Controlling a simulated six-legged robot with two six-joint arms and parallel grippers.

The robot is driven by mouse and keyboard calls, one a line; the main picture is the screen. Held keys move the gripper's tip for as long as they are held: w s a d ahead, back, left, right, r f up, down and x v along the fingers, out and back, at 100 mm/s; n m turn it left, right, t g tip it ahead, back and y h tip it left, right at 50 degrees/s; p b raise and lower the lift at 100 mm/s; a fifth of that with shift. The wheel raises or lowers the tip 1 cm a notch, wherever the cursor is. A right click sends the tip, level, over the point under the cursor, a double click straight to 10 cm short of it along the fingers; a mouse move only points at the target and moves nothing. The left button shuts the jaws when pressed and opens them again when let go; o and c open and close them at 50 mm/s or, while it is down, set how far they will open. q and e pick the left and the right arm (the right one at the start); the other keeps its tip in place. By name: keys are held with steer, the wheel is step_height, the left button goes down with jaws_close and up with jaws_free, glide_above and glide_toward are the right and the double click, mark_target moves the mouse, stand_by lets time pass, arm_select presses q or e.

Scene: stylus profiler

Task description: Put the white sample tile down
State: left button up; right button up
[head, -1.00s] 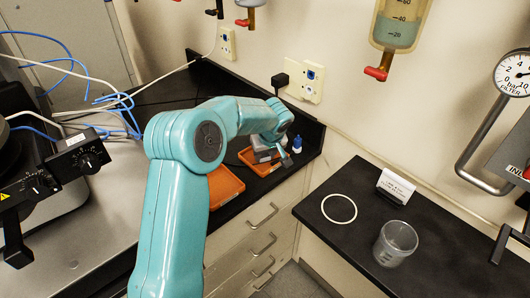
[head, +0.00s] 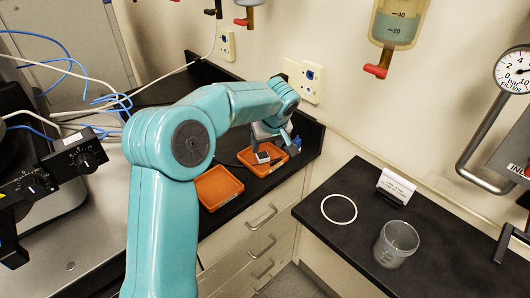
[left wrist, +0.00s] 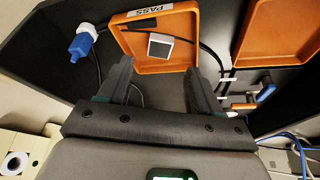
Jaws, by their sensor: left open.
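The white sample tile (head: 263,157) is a small pale square with a dark edge. It lies in the farther orange tray (head: 246,157). In the left wrist view the tile (left wrist: 160,46) lies inside this tray (left wrist: 185,66), near the wall with the "PASS" label (left wrist: 141,14). My left gripper (head: 274,143) is above the tray's back side, apart from the tile. In the left wrist view its two fingers (left wrist: 158,88) are spread with nothing between them. My right gripper does not show.
A second orange tray (head: 219,188) stands on the black bench to the left. Dark cables run close by. A beaker (head: 396,244) and a white ring (head: 339,209) are on the right bench.

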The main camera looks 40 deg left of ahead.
arm_select(q)
steer(key=v, duration=0.5)
stand_by(0.6)
